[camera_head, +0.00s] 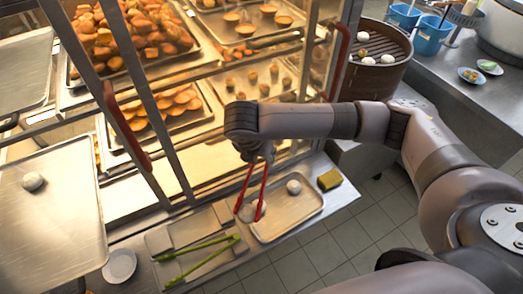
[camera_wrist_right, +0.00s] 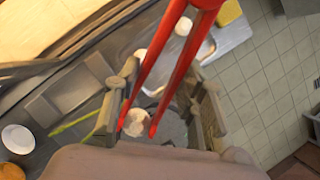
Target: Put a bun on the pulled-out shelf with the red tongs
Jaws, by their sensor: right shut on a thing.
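My right gripper (camera_head: 255,152) is shut on the red tongs (camera_head: 264,187), which hang down from it over the small tray (camera_head: 275,233). In the wrist view, the gripper (camera_wrist_right: 160,112) has a finger on each side of the tongs. A white bun (camera_wrist_right: 135,122) shows between the tong tips; I cannot tell if they pinch it. A second white bun (camera_head: 294,187) lies on the tray, right of the tongs. At the left, a metal shelf (camera_head: 60,235) juts out with one white bun (camera_head: 32,181) on it. My left gripper is not in view.
Green tongs (camera_head: 200,247) lie left of the tray and a yellow sponge (camera_head: 329,179) right of it. A glass cabinet with red handles (camera_head: 127,125) and full pastry trays stands behind. A bun steamer (camera_head: 375,75) stands at the upper right. A white dish (camera_head: 119,265) sits at lower left.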

